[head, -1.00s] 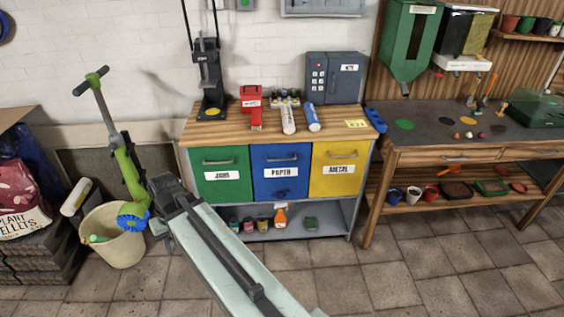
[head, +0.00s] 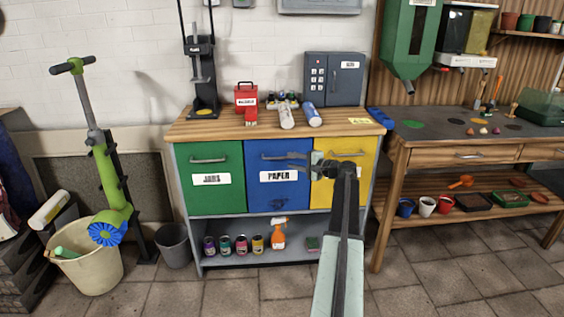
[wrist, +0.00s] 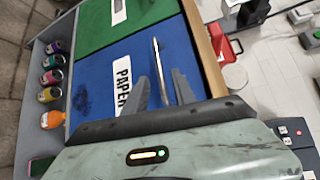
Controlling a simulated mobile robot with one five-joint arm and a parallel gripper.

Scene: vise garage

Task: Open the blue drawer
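The blue drawer (head: 265,190), labelled PAPER, is shut in the middle of the cabinet front, between a green and a yellow drawer. Its silver handle is near the drawer's top; its right part is hidden behind my gripper (head: 291,160) in the head view. In the wrist view the handle (wrist: 156,58) runs between the two fingers of my gripper (wrist: 159,75). The fingers are apart, one on each side of the handle. I cannot tell whether they touch it.
The green drawer (head: 210,195) and yellow drawer (head: 325,199) are shut. The wooden cabinet top (head: 225,130) overhangs them and carries a red box (head: 246,96) and spray cans. Jars and an orange bottle (head: 278,236) stand on the shelf below. A workbench (head: 425,157) stands right.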

